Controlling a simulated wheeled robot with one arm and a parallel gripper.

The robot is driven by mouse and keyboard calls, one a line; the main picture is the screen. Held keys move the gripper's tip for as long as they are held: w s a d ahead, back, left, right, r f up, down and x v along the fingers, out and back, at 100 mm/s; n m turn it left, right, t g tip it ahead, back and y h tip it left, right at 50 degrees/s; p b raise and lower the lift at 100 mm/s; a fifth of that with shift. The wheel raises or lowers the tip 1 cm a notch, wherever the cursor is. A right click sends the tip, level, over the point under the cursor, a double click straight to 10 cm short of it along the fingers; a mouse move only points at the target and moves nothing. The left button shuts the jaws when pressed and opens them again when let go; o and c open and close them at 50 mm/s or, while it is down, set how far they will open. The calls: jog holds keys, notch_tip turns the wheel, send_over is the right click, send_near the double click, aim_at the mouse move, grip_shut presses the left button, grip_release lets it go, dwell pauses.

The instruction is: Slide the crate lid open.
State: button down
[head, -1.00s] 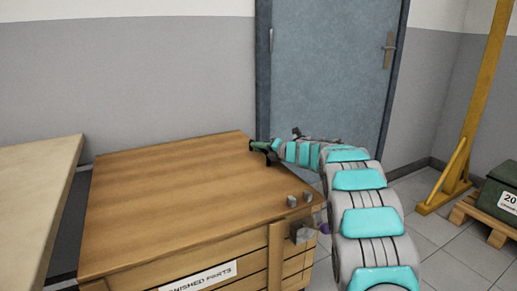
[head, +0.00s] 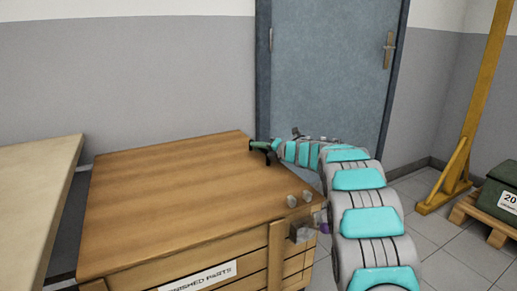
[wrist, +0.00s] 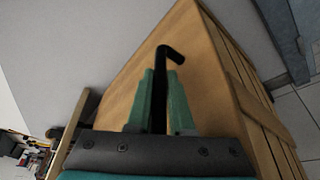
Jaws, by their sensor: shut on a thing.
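The wooden crate (head: 215,278) stands in the lower middle of the head view, with a printed label on its front. Its flat wooden lid (head: 165,195) covers the top. My gripper (head: 262,147) is at the lid's far right corner. In the wrist view, the green fingers of my gripper (wrist: 161,105) are closed on a black bent handle (wrist: 160,65), whose hooked end sticks out past the fingertips. The lid's surface also shows behind the fingers there (wrist: 205,75). Where the handle joins the lid is hidden.
Two small grey pieces (head: 299,199) sit at the lid's right edge, close to my arm. A pale table (head: 35,190) stands on the left. A blue door (head: 330,80) is behind. A yellow post (head: 470,110) and a green box (head: 499,195) on a pallet are at right.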

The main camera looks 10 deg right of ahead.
aim_at(112, 190)
jog(key=s+a+b, duration=0.2)
jog(key=a, duration=0.5)
jog(key=s+a+b, duration=0.3)
jog(key=a, duration=0.5)
jog(key=s+a+b, duration=0.2)
jog(key=a+b, duration=0.1)
jog(key=a, duration=0.4)
jog(key=shift+s+a+f, duration=0.2)
jog(key=shift+s+a, duration=0.05)
jog(key=shift+a, duration=0.1)
jog(key=s+a+p, duration=0.1)
jog(key=s+a, duration=0.1)
jog(key=a, duration=0.6)
jog(key=s+a+p, duration=0.1)
jog(key=s+a, duration=0.2)
jog(key=a, duration=0.5)
jog(key=s+a+p, duration=0.1)
jog(key=s+a, duration=0.2)
jog(key=a, duration=0.5)
jog(key=shift+a+r, duration=0.15)
jog(key=shift+r, duration=0.1)
jog(key=shift+a+f, duration=0.1)
jog(key=shift+a, duration=0.35)
jog(key=c, duration=0.8)
grip_release()
jog(key=shift+s, duration=0.1)
